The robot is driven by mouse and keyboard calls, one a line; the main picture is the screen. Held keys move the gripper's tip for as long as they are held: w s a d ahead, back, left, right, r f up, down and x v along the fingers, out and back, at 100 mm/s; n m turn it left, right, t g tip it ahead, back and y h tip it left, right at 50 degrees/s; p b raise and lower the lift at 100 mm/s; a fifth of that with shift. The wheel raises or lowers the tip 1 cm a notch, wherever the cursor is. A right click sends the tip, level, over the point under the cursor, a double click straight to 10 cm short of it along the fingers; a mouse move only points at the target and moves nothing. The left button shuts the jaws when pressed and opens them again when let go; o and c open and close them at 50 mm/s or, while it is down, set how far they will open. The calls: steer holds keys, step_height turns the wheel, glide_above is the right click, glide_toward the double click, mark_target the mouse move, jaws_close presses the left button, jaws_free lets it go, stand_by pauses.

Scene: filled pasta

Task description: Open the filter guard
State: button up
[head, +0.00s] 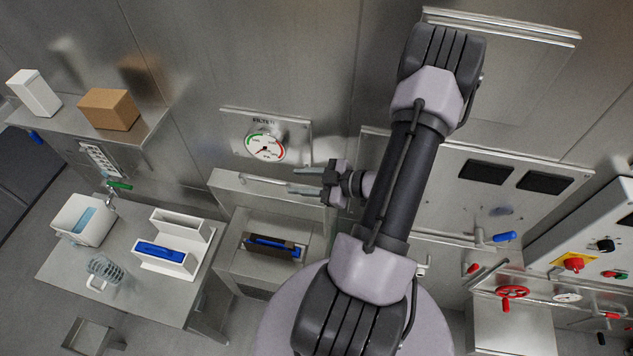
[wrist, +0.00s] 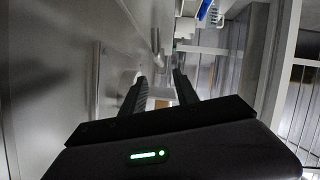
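A steel panel with a bar handle (head: 262,181), which looks like the filter guard (head: 225,186), is below a round gauge marked as filter in the head view. A steel housing (head: 232,262) with a dark, blue-handled piece (head: 272,246) sits just below it. I cannot tell the guard's exact position. My gripper (head: 298,180) is at the panel's right end, fingers pointing left, open with nothing between them. In the wrist view my gripper (wrist: 160,78) also shows two separated fingers, with steel surfaces close on the left. Contact with the handle is not visible.
The gauge (head: 266,147) is on the wall just above the panel. A left bench (head: 60,270) carries a white bin (head: 82,219), a white holder (head: 185,245) and a wire basket (head: 104,268). Control panels with a blue lever (head: 504,237) and red valve wheel (head: 512,292) are right.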

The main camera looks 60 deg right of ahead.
steer(key=v, duration=0.5)
steer(key=shift+s+r, duration=0.1)
steer(key=shift+s, duration=0.05)
